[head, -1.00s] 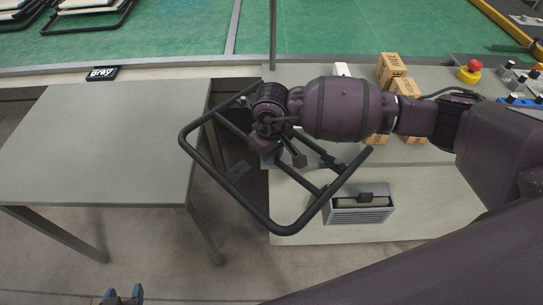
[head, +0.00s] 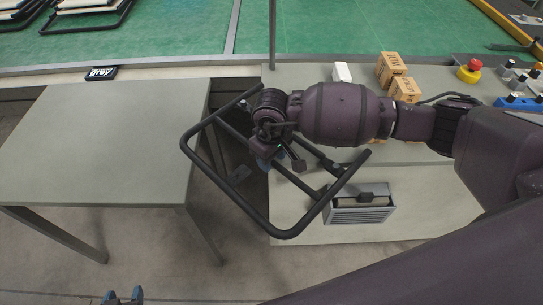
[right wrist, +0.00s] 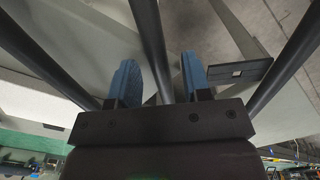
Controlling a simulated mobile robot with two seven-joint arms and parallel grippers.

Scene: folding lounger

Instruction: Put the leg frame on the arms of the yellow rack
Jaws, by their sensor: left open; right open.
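The leg frame (head: 262,225) is a black tubular loop with crossbars. In the head view it spans the gap between the left table and the right bench. My right gripper (head: 268,160) is at its middle, mostly hidden by my arm. In the right wrist view the blue fingers of my right gripper (right wrist: 160,80) are open, with a dark bar of the leg frame (right wrist: 150,40) between them. I cannot tell whether they touch it. My left gripper (head: 123,297) is open and empty at the bottom edge. No yellow rack is clearly seen; a yellow bar (head: 508,22) crosses the top right corner.
The left table (head: 100,140) is bare. A dark upright post (head: 272,35) stands behind the frame.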

